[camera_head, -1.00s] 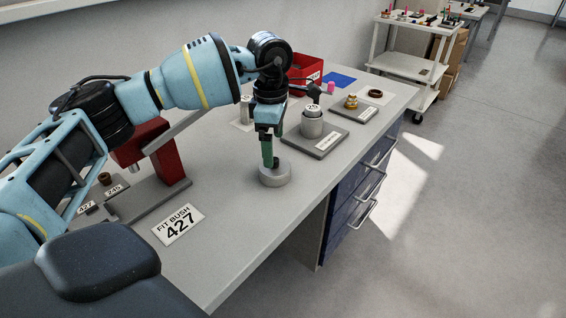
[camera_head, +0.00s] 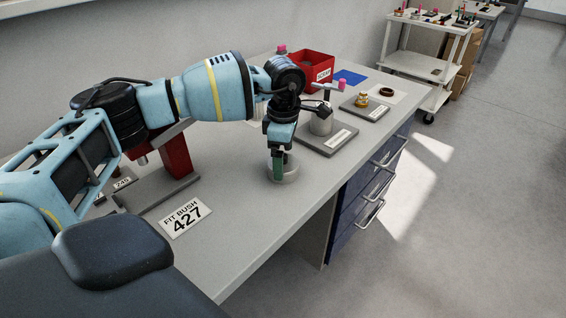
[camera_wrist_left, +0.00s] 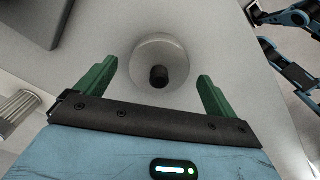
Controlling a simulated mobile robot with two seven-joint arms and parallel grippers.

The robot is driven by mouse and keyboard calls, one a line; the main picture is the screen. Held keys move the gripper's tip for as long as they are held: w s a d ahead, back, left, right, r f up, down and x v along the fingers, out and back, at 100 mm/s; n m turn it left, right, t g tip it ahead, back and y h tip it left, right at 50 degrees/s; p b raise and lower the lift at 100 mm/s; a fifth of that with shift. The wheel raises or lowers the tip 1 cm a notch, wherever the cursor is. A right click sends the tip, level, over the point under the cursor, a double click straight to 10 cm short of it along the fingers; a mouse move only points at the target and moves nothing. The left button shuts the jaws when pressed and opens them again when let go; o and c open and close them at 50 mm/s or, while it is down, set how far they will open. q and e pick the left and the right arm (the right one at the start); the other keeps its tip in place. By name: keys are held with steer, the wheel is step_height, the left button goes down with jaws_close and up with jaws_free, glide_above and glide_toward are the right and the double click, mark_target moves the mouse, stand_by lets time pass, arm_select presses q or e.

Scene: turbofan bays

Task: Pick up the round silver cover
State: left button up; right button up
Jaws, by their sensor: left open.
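The round silver cover (camera_head: 291,171) lies flat on the grey bench in the head view. In the left wrist view the cover (camera_wrist_left: 150,50) is a pale disc with a black knob (camera_wrist_left: 158,76) standing up from it. My left gripper (camera_head: 278,182) points down at the cover and hides part of it. In the left wrist view my left gripper (camera_wrist_left: 156,74) is open and empty, with its green fingers on either side of the knob. I cannot tell whether the fingers touch the cover. My right gripper does not show.
The bench in front is clear.

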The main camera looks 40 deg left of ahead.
arm_select(q)
steer(key=shift+f, duration=1.2)
steer(key=c, duration=1.2)
steer(key=shift+r, duration=0.15)
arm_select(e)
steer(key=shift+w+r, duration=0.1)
